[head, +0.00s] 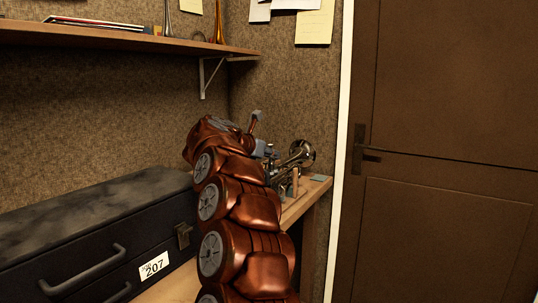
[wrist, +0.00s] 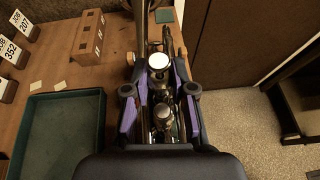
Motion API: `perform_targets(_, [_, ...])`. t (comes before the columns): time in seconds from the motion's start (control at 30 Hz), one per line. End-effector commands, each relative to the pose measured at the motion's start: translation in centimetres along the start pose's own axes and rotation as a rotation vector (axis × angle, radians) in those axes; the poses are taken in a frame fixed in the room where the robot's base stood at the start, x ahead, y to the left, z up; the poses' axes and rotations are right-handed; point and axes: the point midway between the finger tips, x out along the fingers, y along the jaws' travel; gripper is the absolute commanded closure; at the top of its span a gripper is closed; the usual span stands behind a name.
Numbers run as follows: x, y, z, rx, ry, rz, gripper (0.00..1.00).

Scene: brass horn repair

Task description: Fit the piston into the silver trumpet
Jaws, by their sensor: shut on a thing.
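The silver trumpet (head: 298,156) is on the bench beyond my arm, its bell facing right; my arm hides much of it. In the wrist view, its metal tubing and valve parts (wrist: 165,112) show below and between my fingers. My gripper (wrist: 159,80) is shut over the trumpet, with the piston (wrist: 158,62) between its purple-edged fingers. Only the piston's round white top shows clearly. I cannot tell how far its lower end is inside a valve casing. In the head view my gripper (head: 263,148) is mostly hidden behind my arm.
A green tray (wrist: 97,120) and a wooden block with holes (wrist: 88,38) lie left of the gripper on the bench. Number tags (wrist: 10,51) stand further left. A black case (head: 90,232) fills the bench's left. A shelf (head: 130,38) hangs above; a door (head: 450,150) is right.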

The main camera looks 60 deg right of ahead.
Motion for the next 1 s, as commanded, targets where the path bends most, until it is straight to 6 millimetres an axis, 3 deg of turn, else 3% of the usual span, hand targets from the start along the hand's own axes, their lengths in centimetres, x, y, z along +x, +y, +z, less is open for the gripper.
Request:
perform_targets(0.37, [0.30, 0.02, -0.78, 0.000, -0.001, 0.000, 1.00])
perform_targets(0.4, [0.27, 0.02, -0.69, 0.000, -0.001, 0.000, 0.72])
perform_targets(0.63, [0.30, 0.02, -0.76, -0.001, 0.001, 0.000, 0.48])
perform_targets(1.0, [0.15, 0.05, -0.87, -0.001, 0.003, 0.000, 0.46])
